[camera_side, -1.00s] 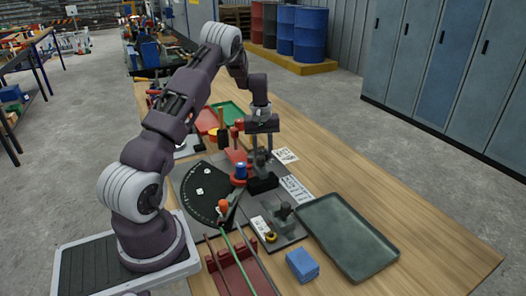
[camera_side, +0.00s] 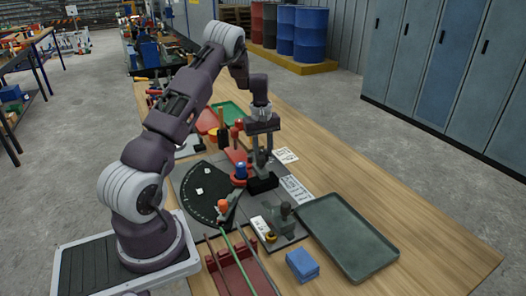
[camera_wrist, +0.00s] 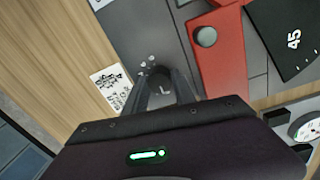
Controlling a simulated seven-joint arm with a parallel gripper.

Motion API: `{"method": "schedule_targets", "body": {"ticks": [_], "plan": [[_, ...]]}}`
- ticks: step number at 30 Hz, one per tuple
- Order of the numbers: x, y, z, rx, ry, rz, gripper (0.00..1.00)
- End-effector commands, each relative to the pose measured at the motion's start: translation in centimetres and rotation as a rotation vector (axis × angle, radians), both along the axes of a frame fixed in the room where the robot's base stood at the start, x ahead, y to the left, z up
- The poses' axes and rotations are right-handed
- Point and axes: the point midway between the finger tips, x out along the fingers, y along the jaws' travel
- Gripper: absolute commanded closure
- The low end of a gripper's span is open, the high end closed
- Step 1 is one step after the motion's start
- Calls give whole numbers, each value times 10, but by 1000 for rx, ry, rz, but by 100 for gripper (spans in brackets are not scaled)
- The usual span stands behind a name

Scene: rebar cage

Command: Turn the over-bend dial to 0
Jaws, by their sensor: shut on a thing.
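My gripper (camera_side: 262,146) points down over the far right part of the bending plate. In the wrist view its fingers (camera_wrist: 165,92) are shut on a small dark grey piece that they mostly hide. In the side view this grey piece stands by a black block (camera_side: 264,184). I cannot read any dial mark or a 0 there, so I cannot tell whether this piece is the over-bend dial. A round white dial face (camera_wrist: 306,127) shows at the right of the wrist view, apart from the fingers; its reading is too small to tell.
The black angle plate (camera_side: 207,191) marked 45 is to the left, with an orange-topped handle (camera_side: 222,206). A printed card (camera_wrist: 111,86) lies near. A grey tray (camera_side: 350,238) and blue block (camera_side: 302,264) stand in front.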

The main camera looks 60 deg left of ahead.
Motion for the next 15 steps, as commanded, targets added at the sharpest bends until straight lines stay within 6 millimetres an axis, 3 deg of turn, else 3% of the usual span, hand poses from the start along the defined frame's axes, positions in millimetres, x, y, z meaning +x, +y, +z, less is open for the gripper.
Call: {"method": "schedule_targets", "body": {"ticks": [1,4,12,15], "plan": [[1,1,1,3,-6,2,66],[1,1,1,3,-5,2,47],[0,0,1,1,-1,1,47],[1,1,9,3,-4,0,47]]}}
